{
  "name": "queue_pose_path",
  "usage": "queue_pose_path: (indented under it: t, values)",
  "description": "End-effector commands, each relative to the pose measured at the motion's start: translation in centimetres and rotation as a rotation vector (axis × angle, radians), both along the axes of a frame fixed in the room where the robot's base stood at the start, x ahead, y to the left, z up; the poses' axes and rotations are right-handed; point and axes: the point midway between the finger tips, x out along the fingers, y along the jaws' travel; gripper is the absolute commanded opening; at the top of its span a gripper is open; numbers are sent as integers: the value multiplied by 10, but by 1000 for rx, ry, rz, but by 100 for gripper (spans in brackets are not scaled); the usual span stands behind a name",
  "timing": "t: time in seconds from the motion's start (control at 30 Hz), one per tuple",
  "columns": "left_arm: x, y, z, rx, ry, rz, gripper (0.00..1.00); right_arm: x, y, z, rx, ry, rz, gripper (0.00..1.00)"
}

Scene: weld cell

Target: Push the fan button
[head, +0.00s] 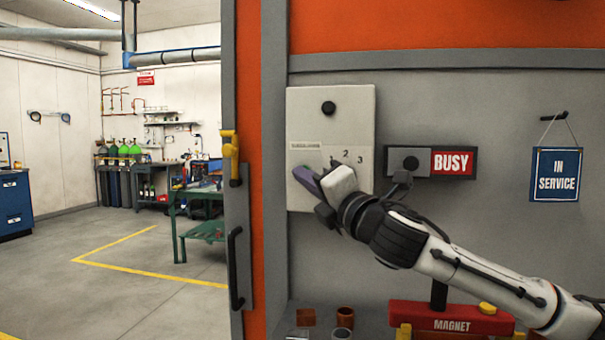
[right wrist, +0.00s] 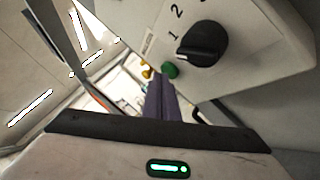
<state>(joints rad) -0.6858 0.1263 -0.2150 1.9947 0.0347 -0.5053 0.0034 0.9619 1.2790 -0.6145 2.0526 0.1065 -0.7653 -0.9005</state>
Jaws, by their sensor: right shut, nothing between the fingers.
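A pale control panel (head: 350,125) is mounted on the grey wall, with a black round part near its top and the numbers 1, 2, 3 below. My right gripper (head: 307,176) is in front of the panel's lower left part, its purple fingers shut and empty. In the right wrist view, a green button (right wrist: 170,70) is on the panel beside a black rotary knob (right wrist: 202,44). The shut fingers (right wrist: 157,90) end close to the button; I cannot tell whether they touch it. In the head view my gripper hides the button and knob. My left gripper is not in view.
A BUSY sign (head: 453,163) with a black slider and a hanging IN SERVICE sign (head: 557,174) are right of the panel. A red MAGNET block (head: 450,318) stands below my right arm. An orange and grey door frame with a yellow latch (head: 231,150) is at left.

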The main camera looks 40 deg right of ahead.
Motion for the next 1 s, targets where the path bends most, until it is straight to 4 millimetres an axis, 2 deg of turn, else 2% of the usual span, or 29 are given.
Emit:
queue_pose_path:
  t: [0.37, 0.73, 1.0]
  values:
    - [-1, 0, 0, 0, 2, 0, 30, 2, -2, 0, 0, -1, -1, 0]
    - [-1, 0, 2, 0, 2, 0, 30, -8, 9, 0, -1, -1, 0, 0]
    - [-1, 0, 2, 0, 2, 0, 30, -8, 9, 0, 0, -1, 1, 0]
